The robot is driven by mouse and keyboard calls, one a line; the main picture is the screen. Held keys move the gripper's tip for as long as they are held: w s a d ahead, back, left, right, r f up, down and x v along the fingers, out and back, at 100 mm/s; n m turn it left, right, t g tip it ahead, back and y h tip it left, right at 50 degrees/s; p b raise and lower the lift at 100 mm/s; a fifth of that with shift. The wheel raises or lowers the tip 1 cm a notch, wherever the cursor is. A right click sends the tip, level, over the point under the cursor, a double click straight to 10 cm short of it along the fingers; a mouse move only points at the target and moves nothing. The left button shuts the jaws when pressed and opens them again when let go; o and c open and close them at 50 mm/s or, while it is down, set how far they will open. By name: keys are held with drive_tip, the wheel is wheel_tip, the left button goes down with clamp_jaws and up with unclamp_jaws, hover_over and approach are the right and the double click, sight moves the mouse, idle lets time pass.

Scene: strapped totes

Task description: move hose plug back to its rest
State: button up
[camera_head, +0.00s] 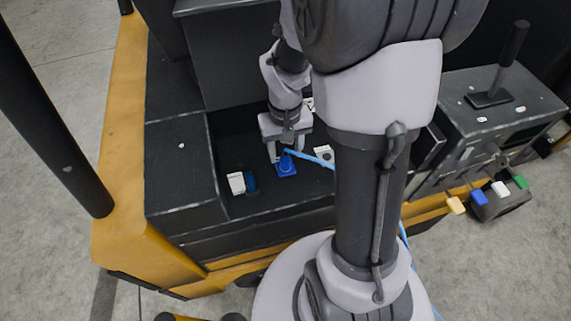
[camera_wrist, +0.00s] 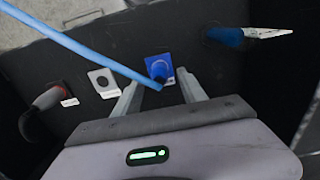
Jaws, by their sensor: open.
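The hose plug (camera_wrist: 159,73) is a small dark blue piece at the end of a light blue hose (camera_wrist: 85,52). It is at a blue plate (camera_wrist: 158,59); I cannot tell how far it is seated. The plate shows in the head view (camera_head: 286,171) on the floor of the dark recess. My gripper (camera_wrist: 158,82) is open, with one finger on each side of the plug and hose end. No firm contact shows. In the head view my gripper (camera_head: 286,153) hangs above the blue plate.
A white plate with a dark round mark (camera_wrist: 103,82) stands beside the blue one. Dark recess walls (camera_head: 180,145) surround the space. A lever box (camera_head: 500,105) stands right.

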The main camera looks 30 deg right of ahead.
sight(285, 155)
wheel_tip(285, 155, down, 4)
drive_tip(key=b, duration=0.2)
drive_tip(key=shift+f+b, duration=0.15)
drive_tip(key=shift+b, duration=0.25)
drive_tip(key=shift+c, duration=0.2)
idle(0.3)
clamp_jaws()
idle(1.2)
drive_tip(key=shift+r+p, duration=2.6)
drive_tip(key=shift+r, duration=0.5)
